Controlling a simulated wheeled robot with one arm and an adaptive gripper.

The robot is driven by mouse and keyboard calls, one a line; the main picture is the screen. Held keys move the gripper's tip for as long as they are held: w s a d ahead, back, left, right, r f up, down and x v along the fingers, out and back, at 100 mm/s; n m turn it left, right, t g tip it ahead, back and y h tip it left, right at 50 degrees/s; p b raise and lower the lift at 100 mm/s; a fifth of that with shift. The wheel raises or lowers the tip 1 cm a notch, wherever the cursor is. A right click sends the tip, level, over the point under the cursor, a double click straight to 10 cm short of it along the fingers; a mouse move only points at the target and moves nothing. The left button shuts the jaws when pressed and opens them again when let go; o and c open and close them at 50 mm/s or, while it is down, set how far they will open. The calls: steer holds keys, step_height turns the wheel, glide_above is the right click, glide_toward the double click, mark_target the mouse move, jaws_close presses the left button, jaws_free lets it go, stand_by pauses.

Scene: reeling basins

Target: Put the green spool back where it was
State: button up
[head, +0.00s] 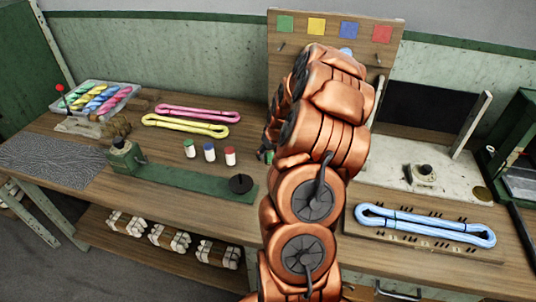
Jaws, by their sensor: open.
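My copper arm fills the middle of the picture and reaches toward the back board. My gripper is hidden behind it.
The upright board (290,50) carries green, yellow, blue and red squares with pegs below. A green base plate (190,185) with a black disc lies in front of the spools. Pink and yellow skeins (185,126) lie behind them. A blue skein (425,226) lies on a rack at right.

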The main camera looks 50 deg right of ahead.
steer(key=b+v, duration=0.3)
steer(key=v, duration=0.8)
steer(key=s+a+r+n+g+y, duration=0.1)
steer(key=s+a+r, duration=0.1)
steer(key=a, duration=1)
steer(key=s+a+r+n+g+y, duration=0.1)
steer(key=a+r+n, duration=0.1)
steer(key=a, duration=1)
steer(key=s+a+g, duration=0.2)
steer(key=s+a, duration=0.5)
steer(key=s, duration=0.3)
steer(key=s+a+g, duration=0.2)
steer(key=s+a, duration=0.5)
steer(key=s, duration=0.4)
steer(key=shift+h, duration=0.3)
steer(key=shift+f, duration=0.1)
steer(key=c, duration=0.3)
steer(key=shift+d, duration=0.1)
steer(key=shift+c, duration=0.3)
